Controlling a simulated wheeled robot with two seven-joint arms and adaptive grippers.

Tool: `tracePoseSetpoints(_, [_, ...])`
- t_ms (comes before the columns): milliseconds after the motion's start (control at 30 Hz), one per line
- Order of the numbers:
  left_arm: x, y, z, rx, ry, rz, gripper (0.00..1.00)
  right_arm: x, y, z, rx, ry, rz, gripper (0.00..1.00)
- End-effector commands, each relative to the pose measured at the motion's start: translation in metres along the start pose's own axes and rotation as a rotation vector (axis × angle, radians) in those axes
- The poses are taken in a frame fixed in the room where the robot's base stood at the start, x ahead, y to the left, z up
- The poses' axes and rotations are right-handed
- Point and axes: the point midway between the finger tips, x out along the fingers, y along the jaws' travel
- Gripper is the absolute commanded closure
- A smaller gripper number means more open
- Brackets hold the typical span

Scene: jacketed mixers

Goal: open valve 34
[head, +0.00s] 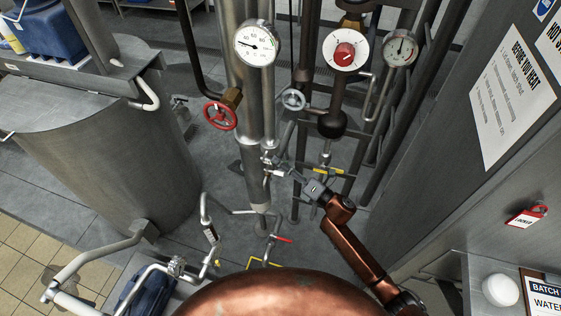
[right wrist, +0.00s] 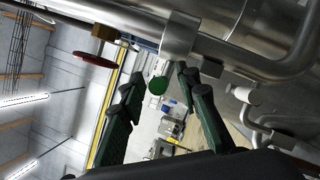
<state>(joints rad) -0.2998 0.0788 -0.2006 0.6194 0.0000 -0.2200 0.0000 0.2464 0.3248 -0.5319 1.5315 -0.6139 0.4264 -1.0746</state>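No number 34 is readable on any valve, so I cannot tell which one it is. My right gripper (head: 277,168) reaches in from the lower right to the vertical steel pipe (head: 256,120). A red handwheel (head: 220,116) is up and left of the gripper, also in the right wrist view (right wrist: 94,60). A grey handwheel (head: 293,100) is above it. My left gripper is not in view.
A yellow lever (head: 328,171) is close right of the gripper, and a red lever (head: 282,239) is below. Gauges (head: 256,43) and a red-centred dial (head: 345,50) are above. A large steel vessel (head: 110,150) stands left, a grey cabinet (head: 460,170) right.

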Motion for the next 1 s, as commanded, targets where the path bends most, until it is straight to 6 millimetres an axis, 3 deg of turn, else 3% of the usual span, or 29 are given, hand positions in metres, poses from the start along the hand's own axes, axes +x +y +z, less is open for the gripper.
tracePoseSetpoints(300, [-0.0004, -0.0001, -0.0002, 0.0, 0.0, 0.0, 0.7, 0.0032, -0.0004, 0.0, 0.0, 0.0, -0.001, 0.7])
tracePoseSetpoints(733, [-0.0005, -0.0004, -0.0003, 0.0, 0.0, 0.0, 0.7, 0.0028, -0.0005, 0.0002, 0.0, 0.0, -0.001, 0.99])
tracePoseSetpoints(1000, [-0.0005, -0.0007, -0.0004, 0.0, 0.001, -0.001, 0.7, 0.0027, -0.0005, 0.0002, 0.001, 0.0, -0.001, 1.0])
